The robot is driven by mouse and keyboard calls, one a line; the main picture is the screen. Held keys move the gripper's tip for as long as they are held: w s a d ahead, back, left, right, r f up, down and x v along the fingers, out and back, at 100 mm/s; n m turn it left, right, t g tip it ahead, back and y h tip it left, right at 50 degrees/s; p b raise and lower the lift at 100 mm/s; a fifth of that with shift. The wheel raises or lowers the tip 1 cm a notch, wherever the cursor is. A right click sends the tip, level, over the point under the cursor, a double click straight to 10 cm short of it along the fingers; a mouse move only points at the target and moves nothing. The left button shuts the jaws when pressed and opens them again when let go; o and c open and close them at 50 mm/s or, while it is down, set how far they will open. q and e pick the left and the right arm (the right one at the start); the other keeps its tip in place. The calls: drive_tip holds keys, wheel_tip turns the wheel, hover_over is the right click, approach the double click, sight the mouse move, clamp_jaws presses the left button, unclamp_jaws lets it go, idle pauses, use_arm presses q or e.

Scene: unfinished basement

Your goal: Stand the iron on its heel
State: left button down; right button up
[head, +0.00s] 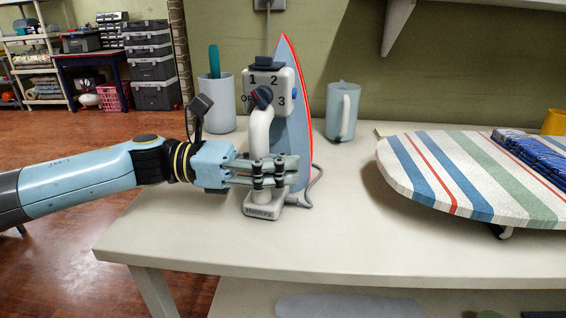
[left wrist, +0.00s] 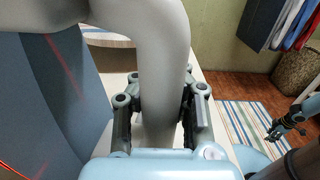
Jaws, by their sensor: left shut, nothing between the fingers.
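The iron (head: 289,120) stands upright on its heel on the white table, its pointed tip up and its soleplate with a red edge facing away to the right. Its white handle (head: 261,135) and dial face me. My left gripper (head: 270,173) is at the lower handle, its fingers level and pointing right. In the left wrist view the handle (left wrist: 160,65) runs down in front of the left gripper (left wrist: 160,110); the fingers show at both sides of it. The left gripper is shut with nothing held. My right gripper (left wrist: 288,122) shows small at the right edge there; its jaws are unclear.
A cup with a teal-handled tool (head: 216,100) stands behind left, and a pale blue jug (head: 342,110) behind right. A striped ironing board (head: 440,175) with folded blue cloth is at the right. The table front is clear. The iron's grey cord lies to its right.

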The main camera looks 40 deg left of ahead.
use_arm(q)
drive_tip(key=shift+f, duration=0.1)
idle(0.7)
drive_tip(key=c, duration=1.5)
unclamp_jaws()
drive_tip(key=shift+o, duration=0.2)
drive_tip(key=shift+a+f, duration=0.1)
drive_tip(key=shift+s+a, duration=0.1)
drive_tip(key=v, duration=0.7)
drive_tip(key=shift+s+a, duration=0.15)
drive_tip(key=shift+a, duration=0.1)
